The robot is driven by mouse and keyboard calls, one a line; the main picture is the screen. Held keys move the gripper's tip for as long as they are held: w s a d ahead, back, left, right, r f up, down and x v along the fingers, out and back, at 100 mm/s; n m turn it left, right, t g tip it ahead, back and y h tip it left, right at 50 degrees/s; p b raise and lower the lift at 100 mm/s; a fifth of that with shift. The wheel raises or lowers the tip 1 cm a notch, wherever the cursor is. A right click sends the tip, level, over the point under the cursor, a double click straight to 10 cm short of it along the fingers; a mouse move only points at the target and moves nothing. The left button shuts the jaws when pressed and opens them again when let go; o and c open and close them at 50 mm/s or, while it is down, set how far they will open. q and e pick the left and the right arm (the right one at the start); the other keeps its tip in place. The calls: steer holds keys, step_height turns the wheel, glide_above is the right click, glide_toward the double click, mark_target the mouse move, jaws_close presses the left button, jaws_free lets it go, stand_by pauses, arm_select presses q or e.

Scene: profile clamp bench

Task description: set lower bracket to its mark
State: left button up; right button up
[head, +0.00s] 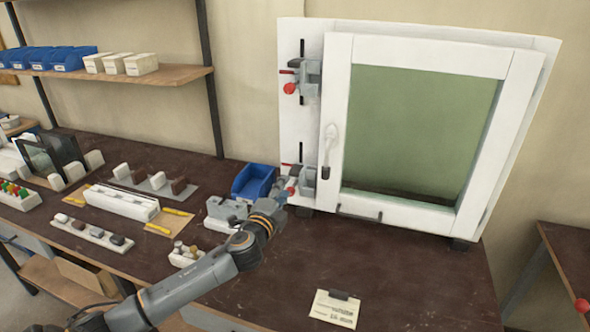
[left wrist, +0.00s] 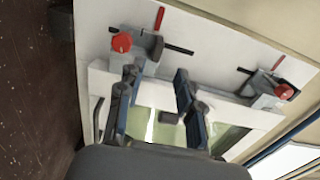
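The lower bracket (head: 308,181) is a grey clamp on the left side of the white frame, just above the bench. It has a red knob and a black slot above it. In the left wrist view the lower bracket (left wrist: 135,58), with its round red knob, lies beyond my fingertips. My left gripper (head: 285,190) is at its left side; in the wrist view the gripper (left wrist: 155,78) has its fingers apart with nothing clearly between them. Contact cannot be told. A red bar (left wrist: 159,18) shows beside the slot; I cannot tell if it is the mark. My right gripper is out of view.
A similar upper bracket (head: 308,80) sits higher on the panel. The framed window (head: 335,110) with a handle is to the right. A blue bin (head: 252,182) and a grey block (head: 225,210) stand close to my left arm. A paper card (head: 335,309) lies in front.

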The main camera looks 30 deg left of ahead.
mark_target(293, 175)
arm_select(q)
steer(key=x, duration=0.4)
steer(key=shift+w, duration=0.1)
steer(key=p+x, duration=0.1)
steer(key=x, duration=0.3)
steer(key=shift+w+a+f, duration=0.1)
steer(key=shift+w+a, duration=0.05)
steer(key=shift+w, duration=0.15)
steer(key=shift+w+a+f, duration=0.1)
steer(key=shift+w, duration=0.35)
jaws_close()
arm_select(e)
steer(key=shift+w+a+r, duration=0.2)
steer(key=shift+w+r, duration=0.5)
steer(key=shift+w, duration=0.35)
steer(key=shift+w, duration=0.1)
